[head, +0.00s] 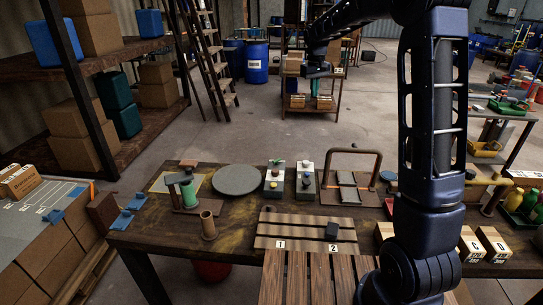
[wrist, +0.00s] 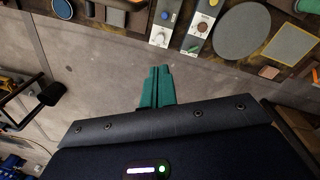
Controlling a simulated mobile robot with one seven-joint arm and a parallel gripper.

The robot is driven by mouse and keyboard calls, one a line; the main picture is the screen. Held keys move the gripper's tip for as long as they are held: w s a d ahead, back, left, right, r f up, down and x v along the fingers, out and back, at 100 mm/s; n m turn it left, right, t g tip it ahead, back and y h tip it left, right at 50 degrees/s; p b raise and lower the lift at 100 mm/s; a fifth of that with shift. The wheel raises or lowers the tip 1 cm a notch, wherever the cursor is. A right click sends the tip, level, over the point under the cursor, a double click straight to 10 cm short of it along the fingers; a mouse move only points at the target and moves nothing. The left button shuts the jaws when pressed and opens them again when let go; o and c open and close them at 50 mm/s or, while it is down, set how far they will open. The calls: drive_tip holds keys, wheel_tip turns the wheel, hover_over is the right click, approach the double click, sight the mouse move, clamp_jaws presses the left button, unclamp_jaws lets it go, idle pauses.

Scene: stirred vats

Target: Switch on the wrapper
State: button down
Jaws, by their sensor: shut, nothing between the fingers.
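A flat round grey disc (head: 237,180) lies on the workbench; it also shows in the wrist view (wrist: 243,33). Left of it a green roll (head: 188,194) stands on a board. Two small pale control boxes with buttons and knobs, a left one (head: 275,184) and a right one (head: 305,186), stand right of the disc. In the wrist view they appear mirrored, one with a red part (wrist: 203,26) and one with a blue part (wrist: 165,22). I cannot read their labels. My gripper (head: 316,91) is shut and empty, in the air beyond the bench; its teal fingers (wrist: 157,70) touch nothing.
An arched frame (head: 350,156) stands on the bench right of the boxes. A brown tube (head: 208,226) stands at front left. Bare floor lies behind the bench.

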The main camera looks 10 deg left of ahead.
drive_tip(key=n+g, duration=0.1)
drive_tip(key=n, duration=0.1)
hover_over(277, 162)
drive_tip(key=w+d, duration=0.1)
drive_tip(key=d, duration=0.3)
wheel_tip(277, 162, down, 12)
drive_tip(key=w+a+f+n+g+h, duration=0.1)
drive_tip(key=w+a+f, duration=0.3)
drive_tip(key=a+f, duration=0.6)
wheel_tip(277, 162, down, 4)
drive_tip(key=shift+a+r, duration=0.1)
drive_tip(key=shift+a, duration=0.3)
drive_tip(key=s+d+f, duration=0.1)
drive_tip(key=f, duration=0.2)
drive_tip(key=s+d+f, duration=0.1)
drive_tip(key=f, duration=0.3)
drive_tip(key=d+f, duration=0.1)
drive_tip(key=f, duration=0.3)
drive_tip(key=shift+s, duration=0.4)
drive_tip(key=shift+s+d+f, duration=0.4)
drive_tip(key=shift+f, duration=0.1)
